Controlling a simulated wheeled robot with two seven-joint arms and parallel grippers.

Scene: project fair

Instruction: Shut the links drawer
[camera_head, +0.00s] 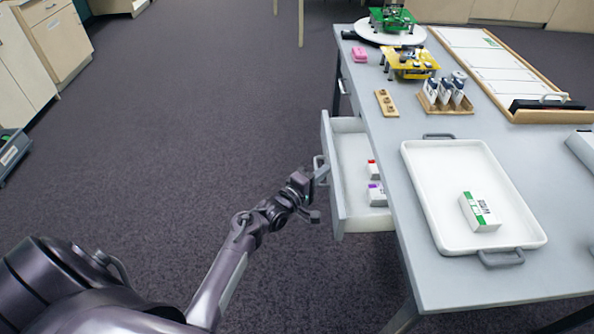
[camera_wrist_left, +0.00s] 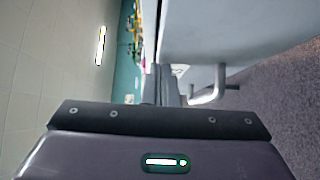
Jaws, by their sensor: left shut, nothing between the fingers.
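The links drawer (camera_head: 345,150) is pulled out from the left side of the grey table. Inside it lie a small white box with a red end (camera_head: 372,169) and one with a purple end (camera_head: 376,194). My left gripper (camera_head: 318,176) is shut and empty, at the outer side of the drawer front by its bar handle (camera_head: 319,167). I cannot tell whether it touches the handle. In the left wrist view the handle (camera_wrist_left: 208,97) shows to the right of the fingers, against the pale drawer front (camera_wrist_left: 190,45). My right gripper is not in view.
On the table (camera_head: 385,145) stand a white tray (camera_head: 432,190) with a green-and-white box (camera_head: 480,212), a wooden holder (camera_head: 443,104) with several small packs, a yellow stand (camera_head: 410,63) and a long framed board (camera_head: 515,75).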

